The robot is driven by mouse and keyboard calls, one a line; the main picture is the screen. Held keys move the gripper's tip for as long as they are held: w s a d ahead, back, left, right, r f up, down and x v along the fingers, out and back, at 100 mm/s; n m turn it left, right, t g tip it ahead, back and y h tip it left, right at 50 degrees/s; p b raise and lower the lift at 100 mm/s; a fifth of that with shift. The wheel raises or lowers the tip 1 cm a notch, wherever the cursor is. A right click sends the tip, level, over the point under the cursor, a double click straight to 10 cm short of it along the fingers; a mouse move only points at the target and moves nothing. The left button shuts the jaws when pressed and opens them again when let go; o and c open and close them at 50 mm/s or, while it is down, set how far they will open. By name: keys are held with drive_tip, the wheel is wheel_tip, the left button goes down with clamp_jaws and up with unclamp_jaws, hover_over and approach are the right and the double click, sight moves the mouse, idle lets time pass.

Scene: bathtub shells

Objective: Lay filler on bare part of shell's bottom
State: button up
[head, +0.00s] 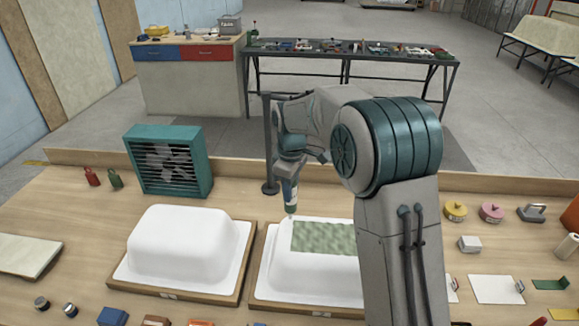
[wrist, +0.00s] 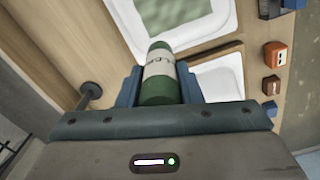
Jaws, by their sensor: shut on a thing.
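The right shell (head: 283,262) is a white tub lying upside down on a wooden board, its bottom facing up. A mottled green layer (head: 323,237) covers much of that bottom. A white strip shows bare along its left side, and my arm hides the right end. My gripper (head: 291,190) is over the shell's far left corner, shut on a bottle. In the wrist view the bottle (wrist: 160,78) is green with a pale label, held between the blue fingers. Its tip points down close to the shell; I cannot tell whether it touches.
A second white shell (head: 183,245), with no green layer, lies on a board to the left. A teal fan (head: 168,160) and a dark post (head: 268,145) stand behind. Small tins (head: 455,211) and a white sheet (head: 496,289) lie at right.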

drive_tip(key=shift+d+r+p, duration=0.1)
drive_tip(key=shift+r+p, duration=1.75)
drive_tip(key=shift+r, duration=1)
